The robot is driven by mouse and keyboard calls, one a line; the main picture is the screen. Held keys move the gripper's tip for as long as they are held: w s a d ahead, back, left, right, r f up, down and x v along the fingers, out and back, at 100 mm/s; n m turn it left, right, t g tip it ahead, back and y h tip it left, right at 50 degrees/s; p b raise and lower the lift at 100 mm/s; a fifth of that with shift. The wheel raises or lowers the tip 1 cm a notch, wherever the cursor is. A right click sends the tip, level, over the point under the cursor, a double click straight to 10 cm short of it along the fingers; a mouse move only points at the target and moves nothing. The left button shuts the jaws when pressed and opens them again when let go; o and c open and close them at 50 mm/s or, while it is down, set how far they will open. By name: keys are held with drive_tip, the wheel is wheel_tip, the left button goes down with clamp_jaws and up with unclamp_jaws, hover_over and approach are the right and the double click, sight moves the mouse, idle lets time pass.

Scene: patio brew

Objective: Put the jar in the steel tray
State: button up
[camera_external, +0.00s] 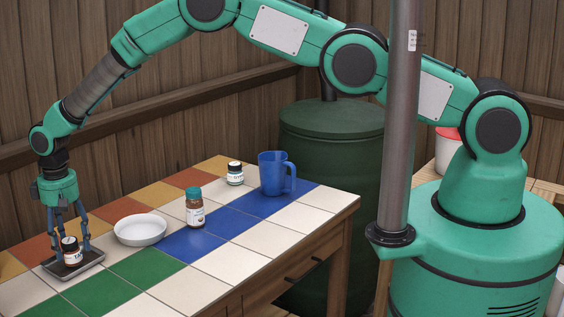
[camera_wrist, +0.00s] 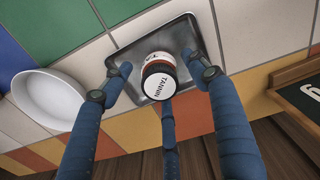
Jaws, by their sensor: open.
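A small jar (camera_external: 72,256) with a white label stands in the steel tray (camera_external: 94,263) at the near left of the tiled table. In the wrist view the jar (camera_wrist: 160,82) shows a white lid reading "TANNIN" and sits on the floor of the tray (camera_wrist: 140,38). My gripper (camera_external: 70,246) is low over the tray, its blue fingers open around the jar. In the wrist view the gripper (camera_wrist: 157,66) has a finger on either side of the jar, with gaps visible, and a third at its near side.
A white bowl (camera_external: 140,230) stands just right of the tray. Farther along are a teal-lidded jar (camera_external: 194,208), a small dark-lidded jar (camera_external: 235,174) and a blue mug (camera_external: 274,173). A dark sign (camera_wrist: 301,98) lies beyond the table edge. The front tiles are clear.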

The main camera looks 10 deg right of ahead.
sight(62, 243)
wheel_tip(62, 243, up, 11)
drive_tip(key=shift+r+p, duration=0.15)
drive_tip(key=shift+p, duration=0.15)
idle(0.8)
idle(0.4)
